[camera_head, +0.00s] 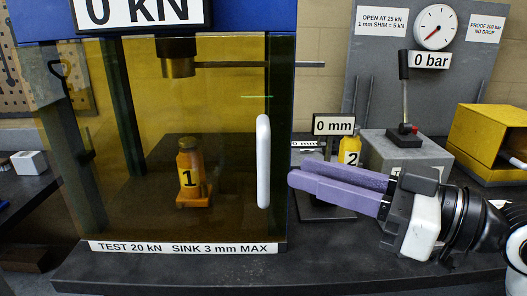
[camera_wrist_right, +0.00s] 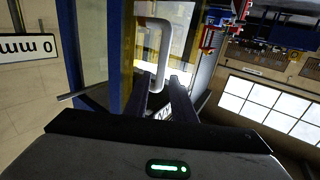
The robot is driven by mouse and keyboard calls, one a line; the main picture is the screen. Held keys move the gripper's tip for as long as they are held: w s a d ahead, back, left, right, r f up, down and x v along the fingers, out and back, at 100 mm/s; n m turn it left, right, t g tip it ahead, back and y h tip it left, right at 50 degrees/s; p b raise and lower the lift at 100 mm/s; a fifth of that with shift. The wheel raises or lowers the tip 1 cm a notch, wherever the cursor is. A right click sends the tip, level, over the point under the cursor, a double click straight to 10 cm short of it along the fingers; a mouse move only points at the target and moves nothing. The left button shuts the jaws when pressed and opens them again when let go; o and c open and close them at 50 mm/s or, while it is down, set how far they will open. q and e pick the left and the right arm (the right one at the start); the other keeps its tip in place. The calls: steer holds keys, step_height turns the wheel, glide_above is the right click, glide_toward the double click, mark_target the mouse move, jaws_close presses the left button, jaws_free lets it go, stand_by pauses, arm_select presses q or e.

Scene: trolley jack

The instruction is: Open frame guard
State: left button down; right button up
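The frame guard (camera_head: 225,110) is a tinted, see-through yellow panel on the front of the blue press frame. It looks closed. Its white upright bar handle (camera_head: 263,160) is near the panel's right edge; the handle also shows in the right wrist view (camera_wrist_right: 165,45). My right gripper (camera_head: 291,179) comes in from the right with its purple fingers pointing at the handle, just right of it. In the right wrist view the fingers (camera_wrist_right: 164,88) are apart, with the handle ahead of the gap between their tips. I see no grip on it. My left gripper is not in view.
Behind the guard stands a yellow bottle jack marked 1 (camera_head: 189,175). A second one marked 2 (camera_head: 349,150) is behind my right fingers. A grey block with a lever (camera_head: 405,150) and a yellow box (camera_head: 490,140) are at the right. Dark bench surface (camera_head: 200,270) lies in front.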

mark_target(269, 162)
steer(key=p+x, duration=0.1)
steer(key=x, duration=0.6)
steer(key=shift+s+a+r, duration=0.15)
steer(key=shift+a, duration=0.05)
steer(key=shift+w+a, duration=0.4)
steer(key=shift+a, duration=0.15)
jaws_close()
